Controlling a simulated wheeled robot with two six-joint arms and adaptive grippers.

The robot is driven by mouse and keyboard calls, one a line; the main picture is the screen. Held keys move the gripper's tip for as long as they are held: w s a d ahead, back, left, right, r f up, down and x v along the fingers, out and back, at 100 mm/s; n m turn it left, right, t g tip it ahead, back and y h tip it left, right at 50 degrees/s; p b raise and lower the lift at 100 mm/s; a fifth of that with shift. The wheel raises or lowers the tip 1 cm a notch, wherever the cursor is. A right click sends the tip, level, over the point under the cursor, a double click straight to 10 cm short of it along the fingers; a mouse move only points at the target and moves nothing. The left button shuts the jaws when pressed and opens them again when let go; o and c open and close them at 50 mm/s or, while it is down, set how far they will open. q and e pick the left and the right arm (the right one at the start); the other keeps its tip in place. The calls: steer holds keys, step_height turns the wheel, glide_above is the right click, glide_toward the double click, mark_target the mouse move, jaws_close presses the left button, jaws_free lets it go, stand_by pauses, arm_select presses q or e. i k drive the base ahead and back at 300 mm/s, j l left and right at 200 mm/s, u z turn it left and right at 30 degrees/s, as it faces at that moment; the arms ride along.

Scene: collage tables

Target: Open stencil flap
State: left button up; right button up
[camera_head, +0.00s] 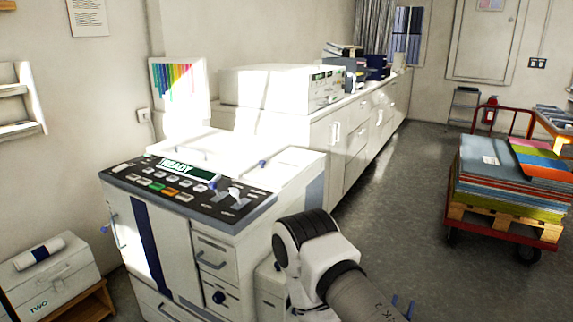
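A white duplicator machine (170,240) stands left of the middle, with a dark control panel and a green "READY" display (188,170). Its top is washed out by bright light, and small blue handles (262,163) show there. Which part is the stencil flap I cannot tell for sure; the top covers and the front panels look closed. One of my arms, white with black joints, rises at the bottom middle, beside the machine's right front corner. Its gripper is not clearly visible. My other gripper is out of view.
A long white counter (350,145) with a boxy device (285,88) runs back behind the machine. A red cart (500,238) with stacked coloured paper (500,175) stands at right. A white box (50,272) is at lower left. The grey floor (400,190) between counter and cart is clear.

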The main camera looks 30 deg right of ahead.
mark_target(278, 171)
steer(key=i+j, duration=0.1)
steer(key=i, duration=0.4)
steer(key=i+z, duration=0.1)
steer(key=i, duration=0.45)
steer(key=j, duration=0.05)
